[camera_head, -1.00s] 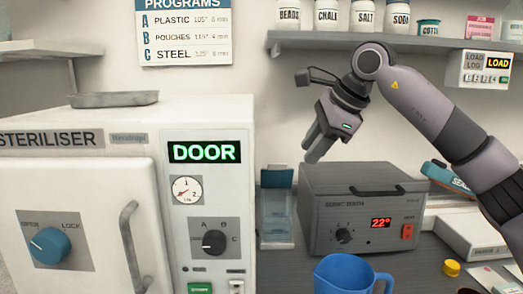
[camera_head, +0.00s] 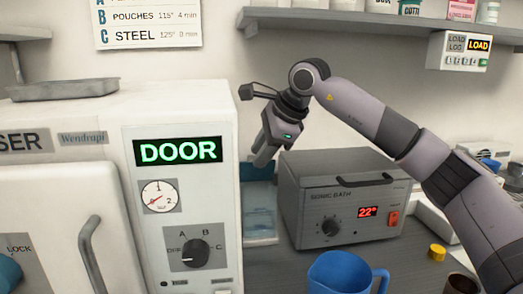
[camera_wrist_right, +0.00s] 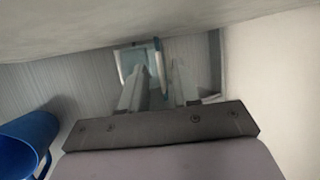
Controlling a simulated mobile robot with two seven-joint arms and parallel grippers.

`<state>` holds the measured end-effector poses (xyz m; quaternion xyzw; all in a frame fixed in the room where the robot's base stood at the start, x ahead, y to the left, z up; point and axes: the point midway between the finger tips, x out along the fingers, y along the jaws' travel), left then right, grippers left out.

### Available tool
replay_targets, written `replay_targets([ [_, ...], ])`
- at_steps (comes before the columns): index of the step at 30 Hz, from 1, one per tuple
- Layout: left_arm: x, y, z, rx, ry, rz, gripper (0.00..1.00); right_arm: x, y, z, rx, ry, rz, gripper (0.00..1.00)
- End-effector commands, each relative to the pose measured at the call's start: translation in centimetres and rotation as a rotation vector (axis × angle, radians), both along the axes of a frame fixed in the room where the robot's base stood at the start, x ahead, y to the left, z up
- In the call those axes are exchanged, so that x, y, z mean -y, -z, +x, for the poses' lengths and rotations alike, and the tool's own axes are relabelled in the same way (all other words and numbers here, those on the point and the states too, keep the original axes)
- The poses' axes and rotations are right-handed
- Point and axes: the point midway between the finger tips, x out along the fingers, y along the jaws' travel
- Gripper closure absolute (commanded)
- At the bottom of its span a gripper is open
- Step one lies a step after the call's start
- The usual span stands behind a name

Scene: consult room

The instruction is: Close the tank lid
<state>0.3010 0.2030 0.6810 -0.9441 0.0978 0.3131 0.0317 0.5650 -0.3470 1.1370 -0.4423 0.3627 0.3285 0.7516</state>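The tank (camera_head: 259,222) is a small clear, bluish box on the counter between the steriliser and the sonic bath. A blue panel (camera_head: 258,172), which looks like its lid, stands upright at its back. In the right wrist view the tank (camera_wrist_right: 130,62) shows from above, with the panel's blue edge (camera_wrist_right: 158,66) beside it. My right gripper (camera_head: 259,162) points down in front of the panel's upper part; contact cannot be told. My left gripper is out of view.
The white steriliser (camera_head: 186,110) stands close on the left, with a metal tray (camera_head: 64,89) on top. The grey sonic bath (camera_head: 305,222) stands close on the right. A blue mug (camera_head: 338,272) is in front. A shelf (camera_head: 330,18) runs above my right arm.

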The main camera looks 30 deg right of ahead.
Motion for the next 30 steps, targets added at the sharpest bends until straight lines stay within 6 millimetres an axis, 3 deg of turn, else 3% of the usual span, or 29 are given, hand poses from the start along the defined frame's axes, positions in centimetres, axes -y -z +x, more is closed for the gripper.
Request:
replay_targets([
  [7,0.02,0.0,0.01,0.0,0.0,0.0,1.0,-0.02,0.1,0.07,0.001,0.0,0.0,0.69],
  [10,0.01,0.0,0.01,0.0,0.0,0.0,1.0,-0.01,0.08,0.06,0.0,0.0,0.0,1.0],
  [30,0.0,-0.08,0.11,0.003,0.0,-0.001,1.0,0.02,0.08,0.05,0.0,0.001,0.001,1.0],
])
